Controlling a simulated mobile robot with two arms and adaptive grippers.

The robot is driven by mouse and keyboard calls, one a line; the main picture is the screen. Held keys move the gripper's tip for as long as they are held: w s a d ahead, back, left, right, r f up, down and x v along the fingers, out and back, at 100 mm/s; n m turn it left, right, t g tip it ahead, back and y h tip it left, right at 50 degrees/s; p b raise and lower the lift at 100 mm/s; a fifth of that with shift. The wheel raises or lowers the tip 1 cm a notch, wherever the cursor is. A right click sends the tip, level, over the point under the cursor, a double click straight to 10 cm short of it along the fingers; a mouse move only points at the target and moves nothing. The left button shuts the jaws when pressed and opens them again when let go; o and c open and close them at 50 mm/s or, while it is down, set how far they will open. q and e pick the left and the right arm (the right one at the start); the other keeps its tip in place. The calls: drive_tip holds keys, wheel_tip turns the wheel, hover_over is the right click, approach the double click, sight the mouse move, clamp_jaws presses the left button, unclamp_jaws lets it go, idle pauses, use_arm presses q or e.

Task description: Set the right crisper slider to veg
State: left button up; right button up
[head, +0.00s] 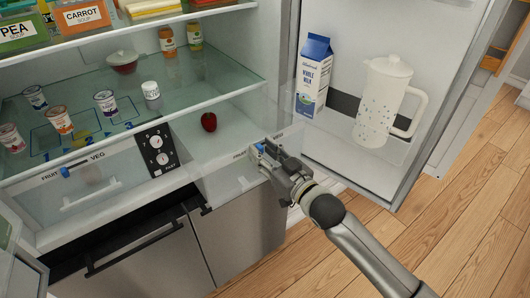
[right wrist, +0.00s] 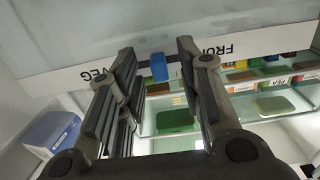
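The right crisper slider is a small blue knob (head: 260,147) on the front of the right crisper drawer (head: 222,180). FRUIT is printed to its left and VEG to its right in the head view. In the right wrist view, which is upside down, the blue knob (right wrist: 158,66) sits between the VEG label (right wrist: 98,77) and the FRUIT label (right wrist: 215,49). My right gripper (head: 268,154) is at the drawer front. Its fingers are apart, one on each side of the knob; I cannot tell whether either touches it. My left gripper is not in view.
The left crisper has its own blue slider (head: 66,172) near FRUIT. A red apple (head: 209,122) shows above the right drawer. The open fridge door at right holds a milk carton (head: 312,78) and a white pitcher (head: 380,100). Wooden floor (head: 470,220) is clear at lower right.

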clamp_jaws()
drive_tip(key=w+d, duration=0.2)
drive_tip(key=d, duration=0.1)
drive_tip(key=shift+w, duration=0.15)
drive_tip(key=shift+o, duration=0.3)
unclamp_jaws()
drive_tip(key=shift+d, duration=0.1)
drive_tip(key=v, duration=1.2)
